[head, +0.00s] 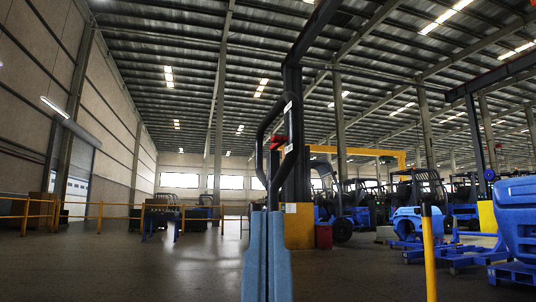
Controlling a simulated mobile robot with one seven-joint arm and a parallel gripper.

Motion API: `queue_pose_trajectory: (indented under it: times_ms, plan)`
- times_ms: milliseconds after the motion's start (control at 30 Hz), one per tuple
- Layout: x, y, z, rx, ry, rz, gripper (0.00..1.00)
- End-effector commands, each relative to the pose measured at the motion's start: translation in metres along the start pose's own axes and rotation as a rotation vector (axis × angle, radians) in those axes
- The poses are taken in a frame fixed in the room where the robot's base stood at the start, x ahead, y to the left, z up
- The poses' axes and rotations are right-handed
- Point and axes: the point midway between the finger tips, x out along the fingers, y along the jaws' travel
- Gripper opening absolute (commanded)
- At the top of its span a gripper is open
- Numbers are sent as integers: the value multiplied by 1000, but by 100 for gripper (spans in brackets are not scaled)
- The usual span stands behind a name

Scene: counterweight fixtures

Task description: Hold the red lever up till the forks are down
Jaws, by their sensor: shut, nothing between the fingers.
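A dark upright handle (261,165) with a loop-shaped top stands at the middle of the head view. A small red part (278,142), which looks like the red lever, shows inside the upper loop of the handle. A dark shaft runs down from the loop between two light-blue pieces (255,258) at the bottom edge. I cannot tell whether these blue pieces are the forks, or how high any forks are. No gripper that I can make out is in this view, and nothing is seen touching the red part.
Behind the handle stands a dark column with a yellow base (299,226), beside a red box (323,235). A yellow post (428,255) and blue machines (407,225) are at the right. Yellow railings (40,214) line the left. Open floor (130,270) lies at the front left.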

Motion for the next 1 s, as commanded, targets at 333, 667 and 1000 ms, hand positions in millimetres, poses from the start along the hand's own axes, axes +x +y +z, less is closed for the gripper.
queue_pose_trajectory:
  times_ms: [333,667,1000]
  plan:
    - [97,1,-92,5,1,-1,0]
    - [176,2,-167,11,0,-1,0]
    - [205,2,-194,13,-1,-1,0]
